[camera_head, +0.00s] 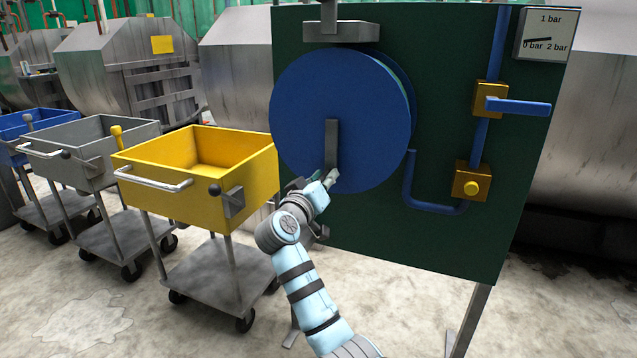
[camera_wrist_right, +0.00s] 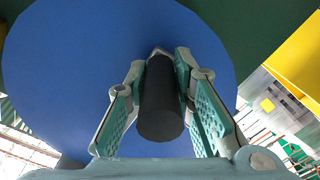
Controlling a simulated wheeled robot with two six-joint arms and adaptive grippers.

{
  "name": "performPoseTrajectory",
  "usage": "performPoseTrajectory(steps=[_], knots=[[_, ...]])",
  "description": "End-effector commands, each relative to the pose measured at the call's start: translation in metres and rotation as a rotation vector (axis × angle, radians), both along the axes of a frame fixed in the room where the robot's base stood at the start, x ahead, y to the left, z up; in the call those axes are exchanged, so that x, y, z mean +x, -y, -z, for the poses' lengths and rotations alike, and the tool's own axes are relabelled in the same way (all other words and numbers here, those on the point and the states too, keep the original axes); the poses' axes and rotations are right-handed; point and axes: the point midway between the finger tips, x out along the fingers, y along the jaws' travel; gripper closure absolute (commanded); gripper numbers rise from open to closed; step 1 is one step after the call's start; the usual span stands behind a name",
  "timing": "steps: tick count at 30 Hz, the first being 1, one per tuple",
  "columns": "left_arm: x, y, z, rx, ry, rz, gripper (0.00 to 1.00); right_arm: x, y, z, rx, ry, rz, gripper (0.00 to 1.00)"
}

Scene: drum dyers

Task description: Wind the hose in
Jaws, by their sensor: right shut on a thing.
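The blue hose reel (camera_head: 335,100) is mounted on a dark green panel (camera_head: 450,55). A grey crank arm (camera_head: 331,145) runs down its front face from near the middle. My right gripper (camera_head: 328,180) is at the crank's lower end. In the right wrist view my right gripper (camera_wrist_right: 162,100) is shut around the dark cylindrical crank handle (camera_wrist_right: 160,108), with a finger on each side and the blue reel behind. No loose hose is seen; the reel's disc hides what is wound behind it. My left gripper is not in view.
A yellow cart (camera_head: 200,205) stands close left of my right arm, with a grey cart (camera_head: 85,165) beyond. Floor in front is clear.

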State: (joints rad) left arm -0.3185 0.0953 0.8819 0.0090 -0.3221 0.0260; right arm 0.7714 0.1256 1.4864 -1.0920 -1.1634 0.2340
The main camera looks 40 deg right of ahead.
Motion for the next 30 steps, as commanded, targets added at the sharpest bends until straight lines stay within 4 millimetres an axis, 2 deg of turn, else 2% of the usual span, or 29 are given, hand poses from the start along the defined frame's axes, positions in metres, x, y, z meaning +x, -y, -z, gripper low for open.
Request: performPoseTrajectory(steps=[8, 9, 12, 23, 26, 30], knots=[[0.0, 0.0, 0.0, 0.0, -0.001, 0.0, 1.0, 0.0, -0.001, 0.003, 0.005, -0.004, -0.001, 1.0], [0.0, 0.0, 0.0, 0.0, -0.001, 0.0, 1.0, 0.0, -0.001, 0.003, 0.005, -0.004, -0.001, 0.73], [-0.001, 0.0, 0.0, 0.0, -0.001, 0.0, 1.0, 0.001, -0.001, 0.002, 0.004, -0.005, -0.001, 0.57], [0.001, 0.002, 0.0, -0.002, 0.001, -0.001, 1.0, -0.001, -0.007, 0.001, 0.002, 0.0, -0.004, 0.57], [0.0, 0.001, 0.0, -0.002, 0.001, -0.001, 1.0, -0.01, -0.023, 0.001, 0.003, -0.001, -0.006, 0.57], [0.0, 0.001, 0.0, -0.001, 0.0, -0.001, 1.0, -0.03, -0.056, 0.002, 0.008, 0.0, -0.006, 0.57]])
